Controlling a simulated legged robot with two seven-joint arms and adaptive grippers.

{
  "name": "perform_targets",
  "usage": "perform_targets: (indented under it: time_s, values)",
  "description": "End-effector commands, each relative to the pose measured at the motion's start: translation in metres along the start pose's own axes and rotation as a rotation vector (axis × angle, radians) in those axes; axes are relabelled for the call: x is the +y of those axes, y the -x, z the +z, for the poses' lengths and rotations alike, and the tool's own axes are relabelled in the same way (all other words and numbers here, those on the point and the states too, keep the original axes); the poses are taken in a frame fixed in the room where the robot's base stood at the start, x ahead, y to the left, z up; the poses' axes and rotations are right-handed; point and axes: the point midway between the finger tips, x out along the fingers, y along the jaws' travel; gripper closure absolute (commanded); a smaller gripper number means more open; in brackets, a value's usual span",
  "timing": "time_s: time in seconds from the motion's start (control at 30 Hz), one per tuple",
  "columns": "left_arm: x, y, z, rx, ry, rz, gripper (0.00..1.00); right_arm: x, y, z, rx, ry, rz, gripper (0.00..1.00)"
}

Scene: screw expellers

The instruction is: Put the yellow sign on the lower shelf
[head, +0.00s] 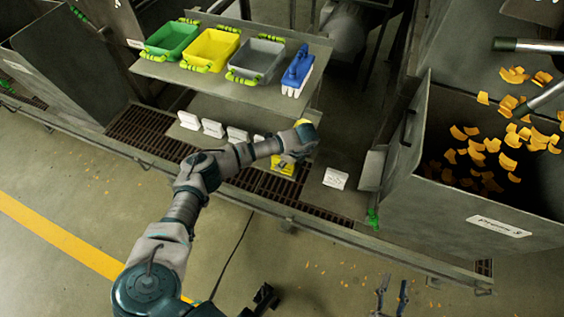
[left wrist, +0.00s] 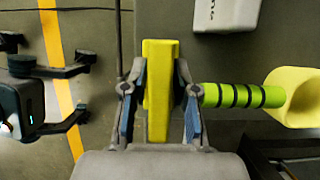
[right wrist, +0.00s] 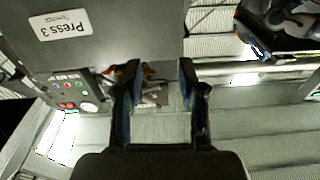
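The yellow sign (left wrist: 160,92) stands between the fingers of my left gripper (left wrist: 160,75), whose tips close on it from both sides. In the head view the sign (head: 283,167) shows just below my left gripper (head: 292,155), near the front of the lower shelf (head: 228,113). I cannot tell whether the sign touches a surface below it. Several white signs (head: 212,128) stand in a row on the lower shelf. My right gripper (right wrist: 160,85) is open and empty; in the head view it shows at the bottom (head: 392,297), away from the shelf.
The upper shelf (head: 262,97) holds green (head: 171,40), yellow (head: 211,48) and grey (head: 256,58) trays and a blue tool (head: 298,66). A yellow scoop (left wrist: 292,97) with a green-and-black handle lies beside my left gripper. Another white sign (head: 335,178) stands to the right. A bin (head: 455,205) is farther right.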

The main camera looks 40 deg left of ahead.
Motion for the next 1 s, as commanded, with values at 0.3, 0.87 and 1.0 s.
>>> perform_targets:
  time_s: [0.3,0.87,1.0]
  values:
    - [-0.001,0.036,0.002,0.004,0.001,-0.007,0.72,0.002,0.006,0.013,-0.139,0.008,0.007,0.6]
    - [-0.002,0.092,-0.1,0.002,0.0,-0.001,0.72,0.009,0.021,0.047,-0.362,0.016,0.021,0.6]
    - [-0.002,0.095,-0.109,0.001,0.001,-0.001,0.72,0.009,0.02,0.048,-0.363,0.015,0.021,0.6]
